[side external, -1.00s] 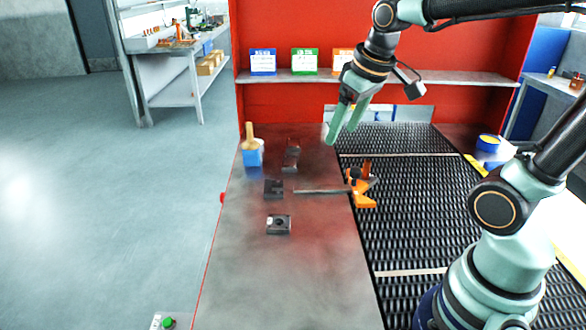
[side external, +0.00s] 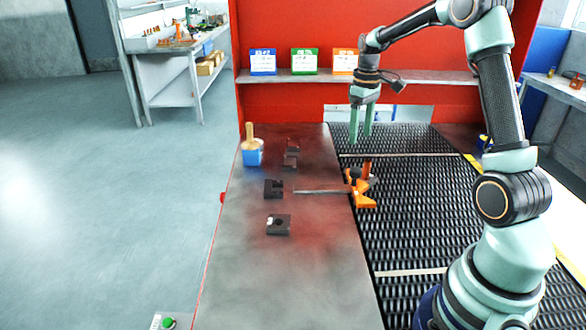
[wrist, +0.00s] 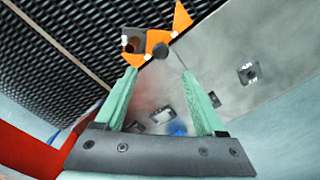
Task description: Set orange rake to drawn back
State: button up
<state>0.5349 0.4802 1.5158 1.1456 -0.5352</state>
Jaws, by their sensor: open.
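The orange rake (side external: 365,199) sits at the left edge of the mesh belt, with a dark post beside an orange-brown upright. Its thin grey rod (side external: 318,192) reaches left over the steel plate. My gripper (side external: 360,140) is open and empty, pointing down above the belt, behind and above the rake. In the wrist view the rake (wrist: 158,42) lies ahead of the two green fingers (wrist: 160,92), apart from them. The rod is partly hidden by a finger there.
Several dark blocks (side external: 278,224) stand on the steel plate (side external: 290,275) left of the belt. A blue box with a wooden-handled brush (side external: 252,155) is at the plate's far left. A red back panel (side external: 290,105) with a shelf (side external: 300,76) closes the rear. The near belt (side external: 430,245) is clear.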

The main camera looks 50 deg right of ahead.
aim_at(356, 168)
notch_tip(356, 168, down, 11)
jog(key=shift+f, duration=0.1)
dwell(0.3)
grip_shut()
dwell(1.4)
